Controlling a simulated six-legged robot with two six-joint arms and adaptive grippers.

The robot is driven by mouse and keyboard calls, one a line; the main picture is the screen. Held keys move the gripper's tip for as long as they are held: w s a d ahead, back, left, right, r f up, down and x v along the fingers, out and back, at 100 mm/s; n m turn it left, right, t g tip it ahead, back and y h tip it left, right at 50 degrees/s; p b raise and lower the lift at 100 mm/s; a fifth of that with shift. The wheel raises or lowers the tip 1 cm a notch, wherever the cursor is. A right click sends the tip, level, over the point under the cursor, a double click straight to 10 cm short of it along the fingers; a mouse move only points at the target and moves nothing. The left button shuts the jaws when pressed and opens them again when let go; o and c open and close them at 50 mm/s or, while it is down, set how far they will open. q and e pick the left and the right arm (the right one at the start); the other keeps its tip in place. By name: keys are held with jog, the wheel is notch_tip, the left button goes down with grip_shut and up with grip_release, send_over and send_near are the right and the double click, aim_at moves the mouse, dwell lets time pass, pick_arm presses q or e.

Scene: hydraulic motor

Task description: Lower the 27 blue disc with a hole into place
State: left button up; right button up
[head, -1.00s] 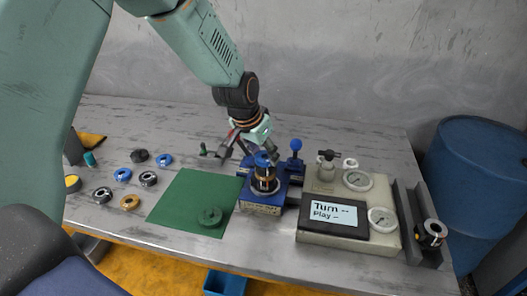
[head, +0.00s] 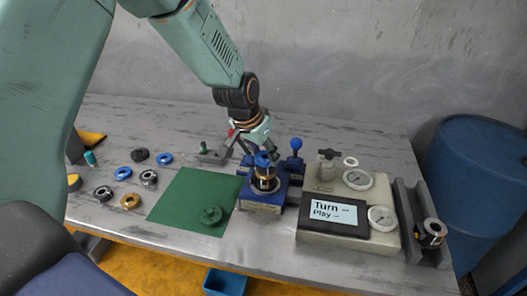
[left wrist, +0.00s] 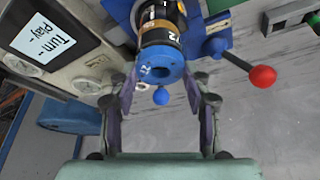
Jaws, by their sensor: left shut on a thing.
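The blue disc with a hole (left wrist: 161,66) is between the fingers of my left gripper (left wrist: 160,92). In the left wrist view its flat face, hole and a pale marking show. In the head view the blue disc (head: 264,159) sits at the top of a copper and black cylindrical stack (head: 264,177) in the blue fixture (head: 262,208). My left gripper (head: 262,154) comes from behind and is shut on the disc. The disc looks in line with the stack; I cannot tell whether it is fully seated. My right gripper is out of view.
Several loose rings lie further left. A blue-knobbed lever (head: 296,145) stands behind right, and the gauge box with display (head: 334,211) is at right.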

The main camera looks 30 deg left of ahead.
pick_arm(q)
jog(key=shift+f, duration=0.15)
jog(key=o, duration=1.4)
jog(key=shift+o, duration=0.2)
jog(key=o, duration=0.4)
jog(key=shift+r+p, duration=2.3)
jog(key=shift+r, duration=0.15)
